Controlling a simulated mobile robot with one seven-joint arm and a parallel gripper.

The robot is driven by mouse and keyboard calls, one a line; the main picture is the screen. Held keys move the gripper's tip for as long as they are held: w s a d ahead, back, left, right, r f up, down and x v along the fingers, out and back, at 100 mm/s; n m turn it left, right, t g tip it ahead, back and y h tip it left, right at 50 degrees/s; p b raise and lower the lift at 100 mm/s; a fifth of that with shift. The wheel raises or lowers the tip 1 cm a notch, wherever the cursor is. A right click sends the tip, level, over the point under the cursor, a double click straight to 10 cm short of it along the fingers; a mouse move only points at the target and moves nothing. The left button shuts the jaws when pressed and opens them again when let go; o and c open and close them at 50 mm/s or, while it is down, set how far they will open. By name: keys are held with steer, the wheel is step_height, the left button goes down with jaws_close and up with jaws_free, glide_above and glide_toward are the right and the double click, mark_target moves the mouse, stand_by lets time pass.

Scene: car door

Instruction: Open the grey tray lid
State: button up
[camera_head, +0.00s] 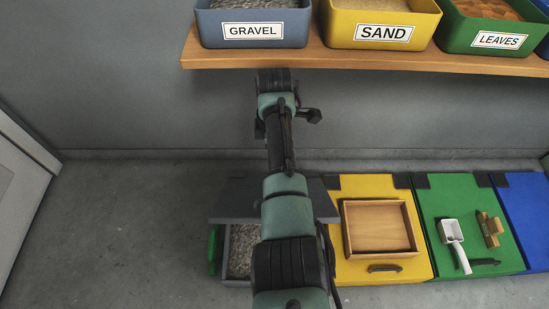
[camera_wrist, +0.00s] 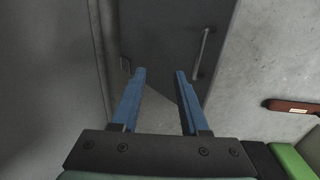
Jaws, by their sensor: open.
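The grey tray (camera_head: 240,252) stands on the floor against the back wall, partly hidden by my arm. Gravel shows inside its front part. The dark grey lid (camera_head: 232,194) appears raised over the back of the tray; its exact angle is hard to tell. In the wrist view the lid (camera_wrist: 165,35) shows as a dark panel with a bar handle (camera_wrist: 203,52). My gripper (camera_wrist: 160,72) is open, with two blue fingers pointing toward the panel and nothing visible between them. The handle is to the right of the fingers. In the head view the fingers are hidden.
Yellow (camera_head: 425,265), green (camera_head: 450,203) and blue (camera_head: 527,215) lids lie to the right. A wooden tray (camera_head: 380,228) rests on the yellow one, and a white scoop (camera_head: 453,240) on the green one. A shelf (camera_head: 340,58) with bins is above. Left floor is clear.

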steer(key=shift+w+r, duration=0.35)
steer(key=shift+r, duration=0.35)
